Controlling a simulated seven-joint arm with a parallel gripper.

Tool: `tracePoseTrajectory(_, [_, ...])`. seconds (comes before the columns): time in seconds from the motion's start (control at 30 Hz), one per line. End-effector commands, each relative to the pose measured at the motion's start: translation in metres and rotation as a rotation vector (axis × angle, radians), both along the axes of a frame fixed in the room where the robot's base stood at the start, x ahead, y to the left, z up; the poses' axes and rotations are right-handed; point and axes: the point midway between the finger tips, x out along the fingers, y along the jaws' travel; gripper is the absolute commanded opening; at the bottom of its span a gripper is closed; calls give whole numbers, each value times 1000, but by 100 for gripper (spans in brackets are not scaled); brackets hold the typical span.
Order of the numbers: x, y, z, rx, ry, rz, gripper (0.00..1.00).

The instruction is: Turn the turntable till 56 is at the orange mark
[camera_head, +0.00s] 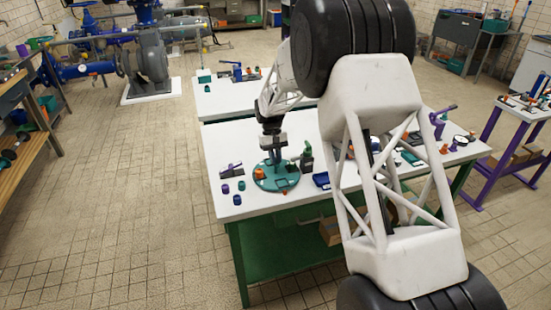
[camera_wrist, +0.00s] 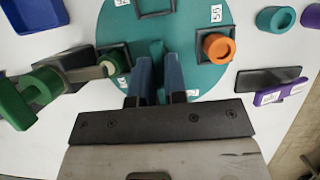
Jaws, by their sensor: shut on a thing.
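The teal turntable (camera_wrist: 185,22) lies on the white table and also shows in the head view (camera_head: 270,186). It carries black square frames and small white number labels. One label (camera_wrist: 216,13) at the upper right reads like 55 or 56; I cannot tell which. The others are too small, turned or cut off to read. An orange ring-shaped piece (camera_wrist: 218,48) sits at the right-hand frame. I cannot make out a separate orange mark. My gripper (camera_wrist: 159,95) points down over the turntable, its blue fingers shut on a teal upright grip (camera_wrist: 157,58). The fingers and palm hide part of the disc.
In the wrist view, a green tool (camera_wrist: 36,92) reaches close to the disc's left edge, and a blue tray (camera_wrist: 32,12) is above it. A black and purple piece (camera_wrist: 272,88) and teal (camera_wrist: 276,19) and purple rings stand at the right.

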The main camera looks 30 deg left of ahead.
Motion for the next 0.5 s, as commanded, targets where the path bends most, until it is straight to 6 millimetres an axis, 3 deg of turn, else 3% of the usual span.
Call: tracePoseTrajectory(0.5, [-2,2,1,0,0,213,0])
